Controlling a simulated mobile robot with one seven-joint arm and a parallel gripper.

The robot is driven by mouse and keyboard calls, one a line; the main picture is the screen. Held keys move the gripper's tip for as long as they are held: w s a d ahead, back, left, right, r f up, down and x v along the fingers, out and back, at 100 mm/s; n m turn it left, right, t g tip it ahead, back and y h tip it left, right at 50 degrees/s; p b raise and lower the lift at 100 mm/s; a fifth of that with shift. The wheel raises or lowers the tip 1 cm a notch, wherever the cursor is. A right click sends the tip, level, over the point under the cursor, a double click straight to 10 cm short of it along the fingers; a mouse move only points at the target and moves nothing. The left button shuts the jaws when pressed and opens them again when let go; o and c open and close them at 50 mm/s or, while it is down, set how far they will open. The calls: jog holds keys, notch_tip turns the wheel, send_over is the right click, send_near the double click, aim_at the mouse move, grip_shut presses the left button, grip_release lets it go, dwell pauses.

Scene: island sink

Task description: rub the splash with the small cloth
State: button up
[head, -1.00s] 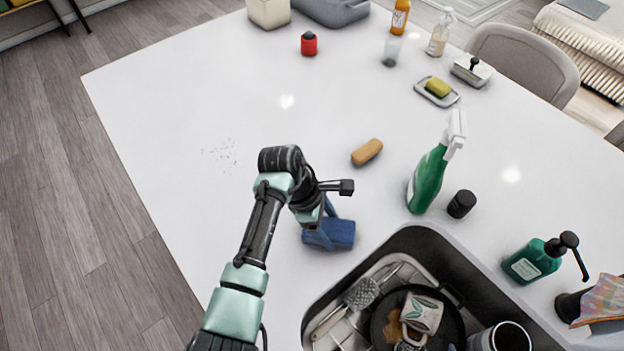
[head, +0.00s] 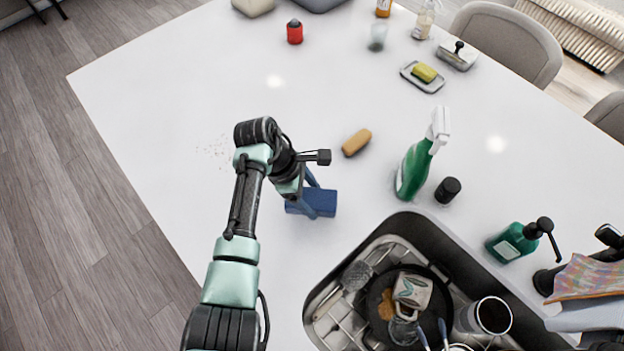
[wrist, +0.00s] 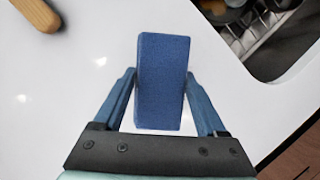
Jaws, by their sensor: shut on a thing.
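The splash (head: 215,150) shows in the head view as a faint scatter of small brown specks on the white counter, left of my arm. My gripper (head: 314,196) is shut on a blue, block-shaped piece (head: 296,205), which I take for the small cloth. In the wrist view the cloth (wrist: 163,82) sits between the two blue fingers of my gripper (wrist: 160,74). It is right of the specks and nearer the sink, apart from them. I cannot tell whether it touches the counter.
The sink (head: 390,233) with a pan and dishes lies at the lower right. A tan bar (head: 357,142), a green spray bottle (head: 413,170) and a black jar (head: 447,190) stand right of my gripper. The counter around the specks is clear.

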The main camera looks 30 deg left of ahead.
jog(key=shift+r+p, duration=1.3)
jog(key=shift+r, duration=0.35)
